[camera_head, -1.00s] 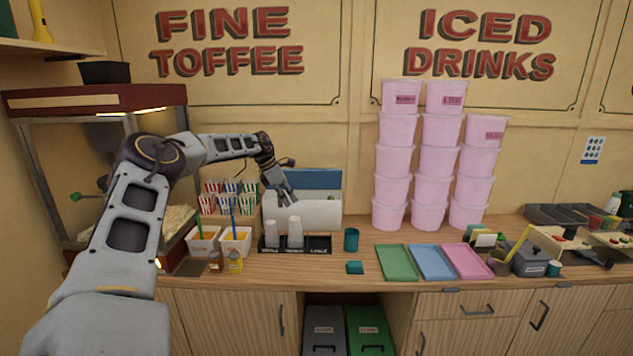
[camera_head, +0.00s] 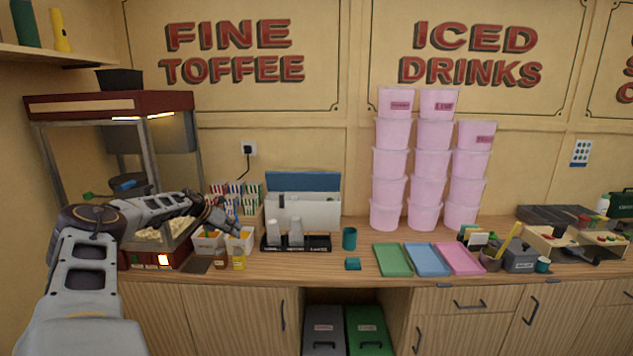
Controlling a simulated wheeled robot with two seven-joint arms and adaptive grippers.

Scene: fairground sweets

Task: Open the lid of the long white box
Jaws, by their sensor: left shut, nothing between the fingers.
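The long white box (camera_head: 318,214) stands on the wooden counter against the back wall. Its lid (camera_head: 303,182) is up, showing a blue face above the box's rear edge. My left gripper (camera_head: 234,229) is shut and empty, left of the box and apart from it, over the small white tubs. The box's inside is mostly hidden by its front wall. My right gripper is not in view.
A black cup holder (camera_head: 318,244) with cups stands in front of the box. A teal cup (camera_head: 349,238) is at its right. Tall stacks of pink tubs (camera_head: 385,190) stand further right. The popcorn machine (camera_head: 110,105) is at the left.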

